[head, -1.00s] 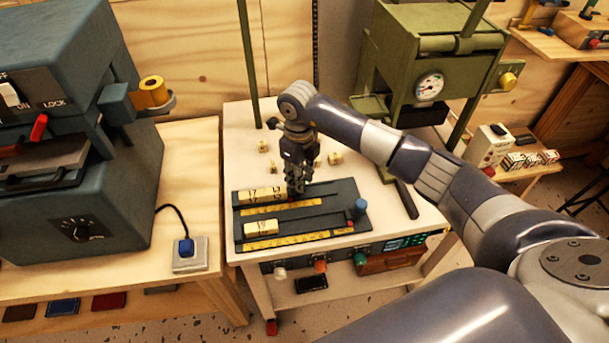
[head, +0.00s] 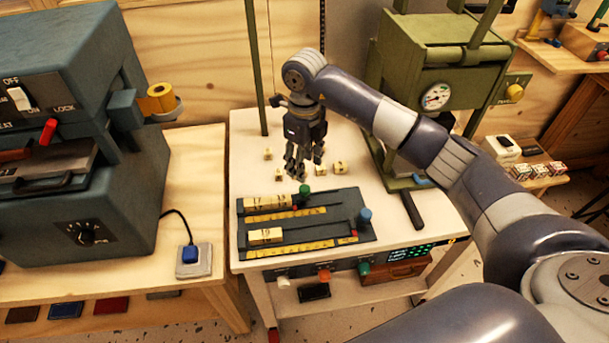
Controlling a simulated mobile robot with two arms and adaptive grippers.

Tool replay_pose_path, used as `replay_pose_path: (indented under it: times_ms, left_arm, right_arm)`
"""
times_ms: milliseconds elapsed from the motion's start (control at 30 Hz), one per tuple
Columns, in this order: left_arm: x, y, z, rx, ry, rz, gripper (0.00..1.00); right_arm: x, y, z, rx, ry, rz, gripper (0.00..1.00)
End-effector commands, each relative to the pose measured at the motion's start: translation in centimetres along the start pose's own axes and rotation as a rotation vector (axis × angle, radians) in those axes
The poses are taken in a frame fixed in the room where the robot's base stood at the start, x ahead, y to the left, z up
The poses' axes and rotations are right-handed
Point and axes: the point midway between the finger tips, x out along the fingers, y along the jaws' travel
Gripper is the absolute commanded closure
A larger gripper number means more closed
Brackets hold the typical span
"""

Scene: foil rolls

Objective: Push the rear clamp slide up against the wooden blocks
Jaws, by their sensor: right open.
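The dark type-holder plate (head: 318,222) lies on the pale bench. In its rear channel stand wooden number blocks (head: 266,202) at the left. The rear clamp slide, with a green knob (head: 304,190), is at the right end of these blocks, very close to them. I cannot tell whether a hairline gap remains. My right gripper (head: 302,176) is open and empty, just above and behind the green knob, apart from it. The front channel holds wooden blocks (head: 266,236) at the left; its slide with a blue knob (head: 364,215) is far right of them. My left gripper is not in view.
Several loose wooden blocks (head: 320,169) lie on the bench behind the plate. A green press (head: 432,75) stands at the back right, its black handle (head: 412,210) reaching right of the plate. A blue-grey machine (head: 70,140) stands on the left table.

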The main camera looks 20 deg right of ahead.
Motion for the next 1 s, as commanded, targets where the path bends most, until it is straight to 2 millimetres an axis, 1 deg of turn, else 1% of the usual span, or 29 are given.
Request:
replay_pose_path:
  times_ms: [33, 100, 233, 400, 800, 867, 900, 967, 1000]
  left_arm:
    - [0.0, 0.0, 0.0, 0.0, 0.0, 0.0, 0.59]
    - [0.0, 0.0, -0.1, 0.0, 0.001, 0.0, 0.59]
    - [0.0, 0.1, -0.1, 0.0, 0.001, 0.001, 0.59]
    - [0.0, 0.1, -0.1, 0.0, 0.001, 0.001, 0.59]
    - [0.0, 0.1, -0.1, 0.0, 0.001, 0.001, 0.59]
    - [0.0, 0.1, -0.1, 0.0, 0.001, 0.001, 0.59]
    - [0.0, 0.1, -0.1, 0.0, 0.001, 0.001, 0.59]
    - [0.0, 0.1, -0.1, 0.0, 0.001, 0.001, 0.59]
    - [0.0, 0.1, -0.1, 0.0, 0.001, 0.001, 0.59]
  right_arm:
    - [-1.0, 0.0, 0.0, -0.001, -0.002, -0.002, 0.54]
    - [-2.0, 0.0, 0.1, 0.0, -0.002, -0.001, 0.54]
    - [-3.1, 0.0, 0.0, 0.0, 0.0, 0.0, 0.54]
    - [-3.4, 0.1, 0.0, 0.0, 0.001, 0.001, 0.54]
    - [-3.3, 0.2, 0.1, -0.002, -0.002, 0.005, 0.54]
    - [-3.0, 0.9, 0.4, -0.012, -0.018, 0.025, 0.54]
    - [-2.7, 1.8, 0.8, -0.024, -0.04, 0.052, 0.54]
    - [-2.0, 4.0, 1.8, -0.05, -0.091, 0.116, 0.54]
    - [-1.5, 6.0, 2.6, -0.07, -0.136, 0.176, 0.54]
